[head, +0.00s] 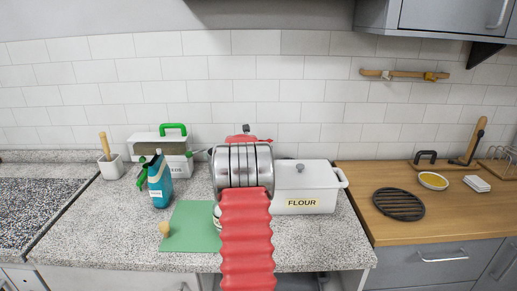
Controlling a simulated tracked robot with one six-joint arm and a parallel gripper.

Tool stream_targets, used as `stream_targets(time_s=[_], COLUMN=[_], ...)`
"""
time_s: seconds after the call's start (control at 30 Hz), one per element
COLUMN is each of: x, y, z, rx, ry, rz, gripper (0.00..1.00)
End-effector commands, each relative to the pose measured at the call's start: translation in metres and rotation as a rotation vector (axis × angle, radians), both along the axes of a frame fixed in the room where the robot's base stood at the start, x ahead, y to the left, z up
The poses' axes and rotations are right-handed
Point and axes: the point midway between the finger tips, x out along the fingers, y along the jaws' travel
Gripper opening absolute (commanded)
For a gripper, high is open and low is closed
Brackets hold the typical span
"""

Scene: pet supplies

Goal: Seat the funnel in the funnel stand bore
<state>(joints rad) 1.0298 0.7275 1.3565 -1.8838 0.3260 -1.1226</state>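I cannot make out a funnel or a funnel stand with a bore in the head view. My red ribbed arm rises from the bottom centre to a shiny metal drum-shaped part that covers the middle of the counter. My gripper's fingers do not show; what lies behind the drum is hidden. A small pale round thing with dark bands (216,213) peeks out at the drum's lower left, mostly covered, and I cannot tell what it is.
A green mat (187,232) lies on the speckled counter, with a small tan object (165,229) at its left edge. A teal bottle (159,185), a white flour bin (310,190) and a green-handled box (174,145) stand nearby. A black grate (398,204) lies on the wooden counter right.

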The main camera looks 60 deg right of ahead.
Motion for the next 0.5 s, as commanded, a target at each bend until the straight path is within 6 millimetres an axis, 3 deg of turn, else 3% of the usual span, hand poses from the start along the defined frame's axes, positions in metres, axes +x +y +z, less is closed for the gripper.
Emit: stream_targets(time_s=[0.37,0.4,0.5], x=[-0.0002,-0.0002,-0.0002], y=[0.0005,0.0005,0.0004], z=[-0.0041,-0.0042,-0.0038], rx=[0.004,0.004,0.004], ry=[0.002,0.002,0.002], rz=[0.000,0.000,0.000], gripper=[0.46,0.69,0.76])
